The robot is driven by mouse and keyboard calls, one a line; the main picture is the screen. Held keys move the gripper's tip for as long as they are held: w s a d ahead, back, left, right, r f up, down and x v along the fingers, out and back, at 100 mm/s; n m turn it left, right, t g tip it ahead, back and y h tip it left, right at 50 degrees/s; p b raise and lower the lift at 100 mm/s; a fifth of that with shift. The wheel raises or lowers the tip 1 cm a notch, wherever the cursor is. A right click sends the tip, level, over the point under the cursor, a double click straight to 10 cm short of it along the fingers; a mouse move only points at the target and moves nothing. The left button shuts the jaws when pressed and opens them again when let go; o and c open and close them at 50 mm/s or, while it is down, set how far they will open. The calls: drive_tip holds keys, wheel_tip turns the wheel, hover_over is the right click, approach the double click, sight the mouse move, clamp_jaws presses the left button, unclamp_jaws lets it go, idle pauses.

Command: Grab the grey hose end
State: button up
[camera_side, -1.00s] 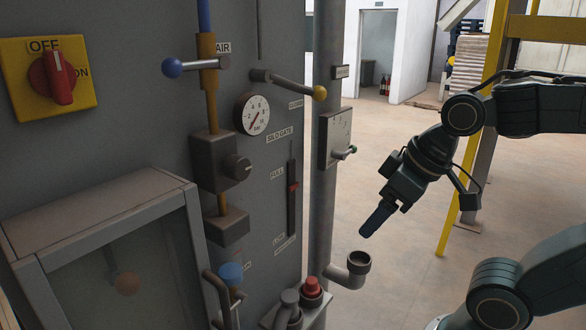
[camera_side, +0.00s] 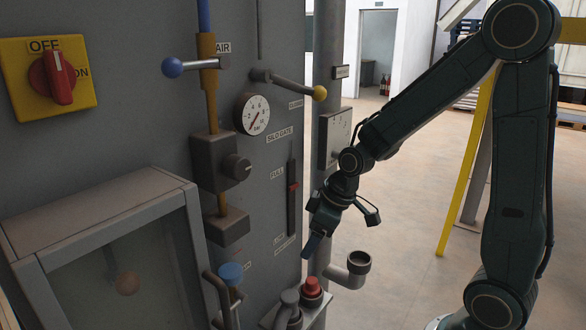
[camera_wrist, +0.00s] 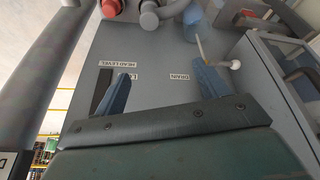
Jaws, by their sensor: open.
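A grey rounded piece that looks like the grey hose end (camera_side: 289,298) stands low at the front of the panel, just left of a red-topped piece (camera_side: 312,286). In the wrist view the grey piece (camera_wrist: 149,16) is at the top edge, partly cut off, between the red piece (camera_wrist: 112,8) and a blue one (camera_wrist: 192,14). My gripper (camera_side: 312,246) is above it and slightly to its right, pointing down, apart from it. In the wrist view its two blue fingers (camera_wrist: 161,76) are spread with nothing between them.
The grey panel (camera_side: 262,215) with a gauge, levers and labels stands close to the left. A vertical pipe (camera_side: 328,100) and an upturned pipe elbow (camera_side: 353,268) are beside my gripper. A framed glass cabinet (camera_side: 105,215) is at lower left. The floor at right is open.

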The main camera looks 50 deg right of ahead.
drive_tip(key=n+y, duration=0.1)
approach(293, 295)
drive_tip(key=shift+w+f, duration=0.2)
drive_tip(key=shift+f, duration=0.1)
drive_tip(key=shift+x, duration=4.3)
drive_tip(key=shift+f, duration=0.15)
drive_tip(key=shift+x, duration=2.45)
drive_tip(key=shift+a, duration=0.15)
drive_tip(key=c, duration=1.1)
